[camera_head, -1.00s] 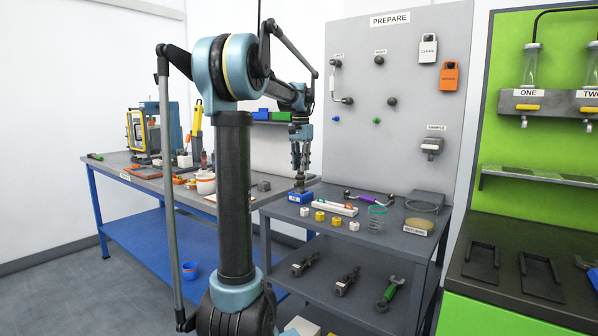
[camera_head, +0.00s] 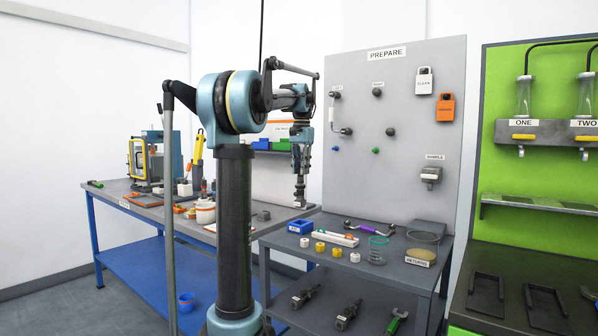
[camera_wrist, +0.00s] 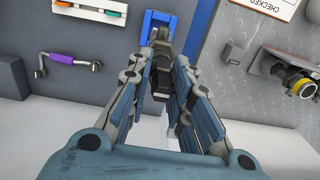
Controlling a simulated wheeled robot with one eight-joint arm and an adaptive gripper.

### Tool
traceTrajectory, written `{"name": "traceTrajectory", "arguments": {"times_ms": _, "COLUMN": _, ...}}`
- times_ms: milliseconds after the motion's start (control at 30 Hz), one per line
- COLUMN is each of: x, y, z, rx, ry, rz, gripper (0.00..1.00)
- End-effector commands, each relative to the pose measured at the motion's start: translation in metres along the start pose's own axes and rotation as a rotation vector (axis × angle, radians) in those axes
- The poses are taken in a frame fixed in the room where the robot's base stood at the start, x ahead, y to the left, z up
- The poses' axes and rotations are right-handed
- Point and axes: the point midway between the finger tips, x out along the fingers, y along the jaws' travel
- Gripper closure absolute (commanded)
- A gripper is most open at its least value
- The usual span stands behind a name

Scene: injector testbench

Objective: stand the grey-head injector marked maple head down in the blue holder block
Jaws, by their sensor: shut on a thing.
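My gripper (camera_head: 301,178) is shut on a dark grey injector (camera_head: 300,196), which hangs roughly upright with its lower end above the shelf unit's top. In the wrist view the injector (camera_wrist: 162,70) sits between the two fingers (camera_wrist: 163,85). Its marking cannot be read, and the fingers hide part of it. The blue holder block (camera_head: 300,227) stands on the grey top below the gripper, with a visible gap between it and the injector. The block also shows beyond the injector in the wrist view (camera_wrist: 150,28).
Near the block are a white tray (camera_head: 335,238), yellow and white rings (camera_head: 320,247), a purple-handled tool (camera_head: 365,228) and a wire coil (camera_head: 377,250). More injectors (camera_head: 347,315) lie on the lower shelf. The PREPARE panel (camera_head: 400,130) rises behind.

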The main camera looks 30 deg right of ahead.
Motion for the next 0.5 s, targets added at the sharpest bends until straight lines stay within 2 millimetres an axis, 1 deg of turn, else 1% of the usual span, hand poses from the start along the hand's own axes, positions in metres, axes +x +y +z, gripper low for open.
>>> {"name": "traceTrajectory", "arguments": {"times_ms": 500, "x": 0.029, "y": 0.001, "z": 0.0, "rx": 0.0, "ry": 0.0, "rz": 0.0, "gripper": 1.0}}
